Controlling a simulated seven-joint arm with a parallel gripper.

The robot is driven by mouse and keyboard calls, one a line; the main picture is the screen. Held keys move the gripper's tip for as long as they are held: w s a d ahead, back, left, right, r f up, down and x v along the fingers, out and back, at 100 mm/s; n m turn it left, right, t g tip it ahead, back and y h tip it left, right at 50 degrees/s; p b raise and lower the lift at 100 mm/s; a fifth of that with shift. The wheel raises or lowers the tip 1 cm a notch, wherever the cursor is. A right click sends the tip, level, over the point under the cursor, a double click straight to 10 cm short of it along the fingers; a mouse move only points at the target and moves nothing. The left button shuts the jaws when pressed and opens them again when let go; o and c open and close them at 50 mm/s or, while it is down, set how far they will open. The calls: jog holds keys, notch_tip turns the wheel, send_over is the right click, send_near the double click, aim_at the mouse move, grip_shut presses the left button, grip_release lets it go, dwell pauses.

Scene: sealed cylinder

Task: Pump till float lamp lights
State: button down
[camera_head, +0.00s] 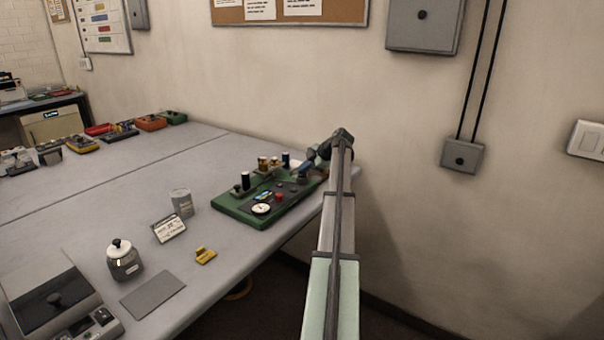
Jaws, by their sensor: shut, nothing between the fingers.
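A green board (232,206) lies on the bench near its right edge, close to the wall. It carries a white round dial (261,209), a red round part (279,197), a small dark panel with blue and yellow-green marks (263,196), and several upright cylinders, one dark-topped (245,181). I cannot tell which part is the float lamp or whether it is lit. My gripper (303,173) is small in view, shut and empty, pointing down at the board's right rear part. My arm hides part of that end, and I cannot tell whether the fingers touch anything.
Left of the board stand a grey can (182,202), a printed card (168,228), a yellow part (205,256), a lidded jar (124,262), a grey plate (153,295) and a scale-like device (50,298). The bench (110,205) is clear mid-left. The wall is close behind.

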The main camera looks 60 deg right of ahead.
aim_at(304, 175)
jog(key=shift+r, duration=1.2)
jog(key=shift+r, duration=0.1)
jog(key=shift+r, duration=2.4)
